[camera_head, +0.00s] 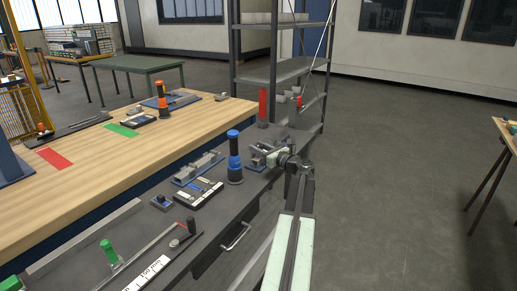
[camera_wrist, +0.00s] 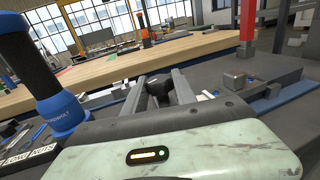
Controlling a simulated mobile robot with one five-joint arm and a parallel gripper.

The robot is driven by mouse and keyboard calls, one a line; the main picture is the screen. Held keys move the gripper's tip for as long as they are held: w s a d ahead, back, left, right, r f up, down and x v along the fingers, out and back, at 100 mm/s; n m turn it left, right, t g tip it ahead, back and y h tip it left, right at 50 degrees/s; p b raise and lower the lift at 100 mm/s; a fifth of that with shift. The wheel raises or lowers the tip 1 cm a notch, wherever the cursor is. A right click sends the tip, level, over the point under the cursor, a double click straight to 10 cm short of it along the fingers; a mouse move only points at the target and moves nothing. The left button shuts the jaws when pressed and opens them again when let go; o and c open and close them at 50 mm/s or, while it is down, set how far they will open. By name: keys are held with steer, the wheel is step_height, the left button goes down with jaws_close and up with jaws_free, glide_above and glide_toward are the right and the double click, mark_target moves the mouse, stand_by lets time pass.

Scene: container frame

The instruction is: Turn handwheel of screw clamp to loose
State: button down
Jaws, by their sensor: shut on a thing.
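The screw clamp (camera_head: 262,153) is a grey metal device on the dark bench, near its right edge. Its dark round handwheel (camera_head: 284,157) faces my arm. My gripper (camera_head: 293,163) reaches it from the right and is shut on the handwheel. In the wrist view, my two grey fingers (camera_wrist: 160,91) stand on either side of the dark handwheel (camera_wrist: 157,84).
A blue-and-black upright tool (camera_head: 234,158) stands left of the clamp. A red post (camera_head: 263,105) rises behind it. A drawer handle (camera_head: 236,236) sticks out below the bench edge. The floor to the right (camera_head: 400,180) is clear.

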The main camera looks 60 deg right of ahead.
steer(key=n+y, duration=0.2)
steer(key=y, duration=0.1)
steer(key=n+y, duration=0.2)
steer(key=y, duration=0.1)
steer(key=n+y, duration=0.2)
steer(key=y, duration=0.1)
steer(key=shift+d+y, duration=0.35)
steer(key=shift+y, duration=0.05)
steer(key=shift+a+n+g+y, duration=0.15)
steer(key=shift+n+g+y, duration=0.5)
steer(key=shift+n+y, duration=0.5)
steer(key=shift+a+n+g+y, duration=0.1)
steer(key=shift+n+g+y, duration=0.65)
steer(key=shift+y, duration=0.7)
steer(key=shift+a, duration=0.1)
steer(key=c, duration=1)
jaws_free()
